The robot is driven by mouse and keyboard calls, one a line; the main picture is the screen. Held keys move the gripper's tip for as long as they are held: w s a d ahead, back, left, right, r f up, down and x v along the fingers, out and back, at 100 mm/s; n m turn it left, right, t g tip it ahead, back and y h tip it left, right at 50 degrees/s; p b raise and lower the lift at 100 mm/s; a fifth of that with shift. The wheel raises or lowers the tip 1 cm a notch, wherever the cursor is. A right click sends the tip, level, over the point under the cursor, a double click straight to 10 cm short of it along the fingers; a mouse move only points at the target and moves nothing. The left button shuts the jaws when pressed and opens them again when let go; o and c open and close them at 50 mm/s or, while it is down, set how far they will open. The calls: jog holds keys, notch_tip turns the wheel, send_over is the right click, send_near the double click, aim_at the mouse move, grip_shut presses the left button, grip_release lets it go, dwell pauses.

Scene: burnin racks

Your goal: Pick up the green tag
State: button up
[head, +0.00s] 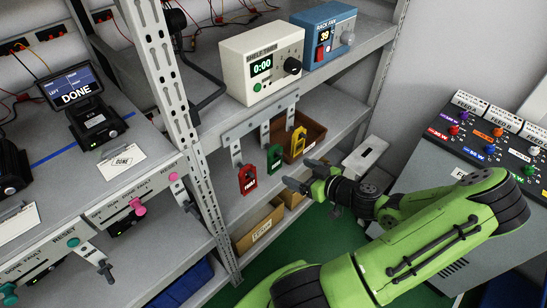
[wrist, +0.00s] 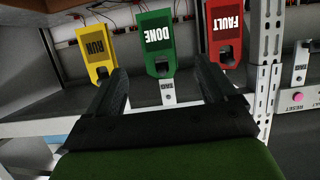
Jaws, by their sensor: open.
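The green tag (head: 275,158) hangs from a hook bracket under the rack shelf, between the red tag (head: 248,180) and the yellow tag (head: 298,142). In the wrist view the green tag (wrist: 157,42), marked DONE, shows upside down in the middle, ahead of my fingers. The red tag (wrist: 224,30) reads FAULT and the yellow tag (wrist: 94,45) reads RUN. My gripper (head: 297,175) is open and empty, a short way in front of the tags. In the wrist view its fingers (wrist: 160,88) spread to either side below the green tag, apart from it.
A cream timer box (head: 262,62) and a blue box (head: 325,38) stand on the shelf above. A brown bin (head: 316,132) sits behind the yellow tag. A perforated rack post (head: 190,130) stands left of the tags. A control panel (head: 490,140) stands at right.

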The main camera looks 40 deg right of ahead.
aim_at(276, 159)
jog(key=x, duration=0.6)
jog(key=shift+d, duration=0.15)
jog(key=x, duration=0.5)
jog(key=shift+w+f, duration=0.3)
jog(key=shift+s, duration=0.1)
jog(key=c, duration=1)
jog(key=shift+r, duration=0.55)
jog(key=shift+c, duration=0.2)
jog(key=shift+s+r, duration=0.25)
jog(key=shift+r, duration=0.05)
jog(key=s, duration=1.7)
jog(key=shift+s+d+r, duration=0.15)
jog(key=shift+s+r, duration=0.1)
jog(key=shift+r, duration=0.25)
